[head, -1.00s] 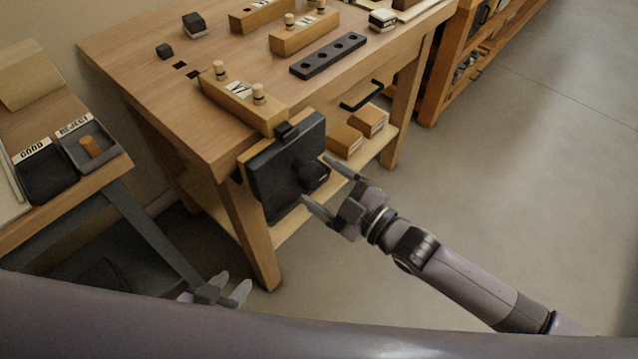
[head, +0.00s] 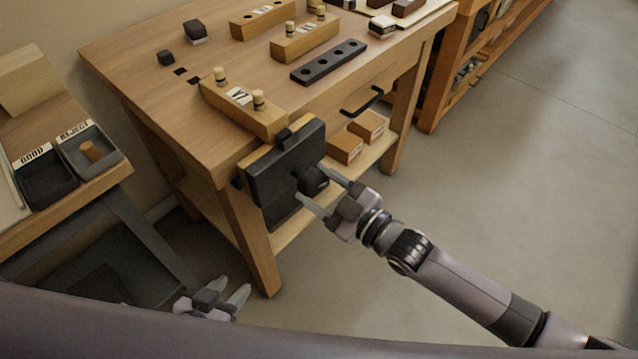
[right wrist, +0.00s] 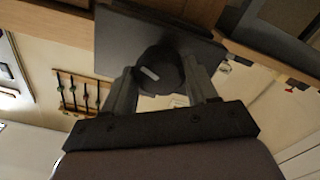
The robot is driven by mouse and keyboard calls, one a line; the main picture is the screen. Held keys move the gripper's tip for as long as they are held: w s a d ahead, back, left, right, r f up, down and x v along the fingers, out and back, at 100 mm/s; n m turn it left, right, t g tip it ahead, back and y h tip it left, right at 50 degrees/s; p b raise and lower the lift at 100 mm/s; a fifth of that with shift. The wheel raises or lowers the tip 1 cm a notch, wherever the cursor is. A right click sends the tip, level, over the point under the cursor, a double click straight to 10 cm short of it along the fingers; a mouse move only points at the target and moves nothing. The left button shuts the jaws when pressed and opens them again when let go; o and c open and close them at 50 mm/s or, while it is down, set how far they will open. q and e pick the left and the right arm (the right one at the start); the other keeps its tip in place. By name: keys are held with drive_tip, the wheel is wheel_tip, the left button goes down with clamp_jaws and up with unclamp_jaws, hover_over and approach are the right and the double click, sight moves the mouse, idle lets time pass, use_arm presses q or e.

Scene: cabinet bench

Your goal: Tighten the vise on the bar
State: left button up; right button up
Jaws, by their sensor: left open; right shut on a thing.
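The vise has a dark square front jaw (head: 270,184) mounted at the end of the wooden workbench. A round dark knob (head: 316,180) stands out from the jaw's face. A small dark piece (head: 284,136) shows at the jaw's top edge; I cannot tell whether it is the bar. My right gripper (head: 313,184) is shut on the knob, one finger on each side. In the right wrist view the knob (right wrist: 160,70), with a pale mark on its end, sits between the fingers (right wrist: 162,84). My left gripper (head: 231,288) is open and empty, low at the front.
The workbench (head: 140,75) carries wooden blocks with pegs (head: 240,98) and a dark bar with holes (head: 328,62). A black drawer handle (head: 362,103) and boxes (head: 345,146) are beside the vise. Labelled trays (head: 90,150) stand at left. The floor at right is clear.

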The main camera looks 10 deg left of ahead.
drive_tip(key=shift+m, duration=0.3)
drive_tip(key=shift+m, duration=1.7)
drive_tip(key=m, duration=0.3)
drive_tip(key=shift+f, duration=0.1)
drive_tip(key=shift+m, duration=0.3)
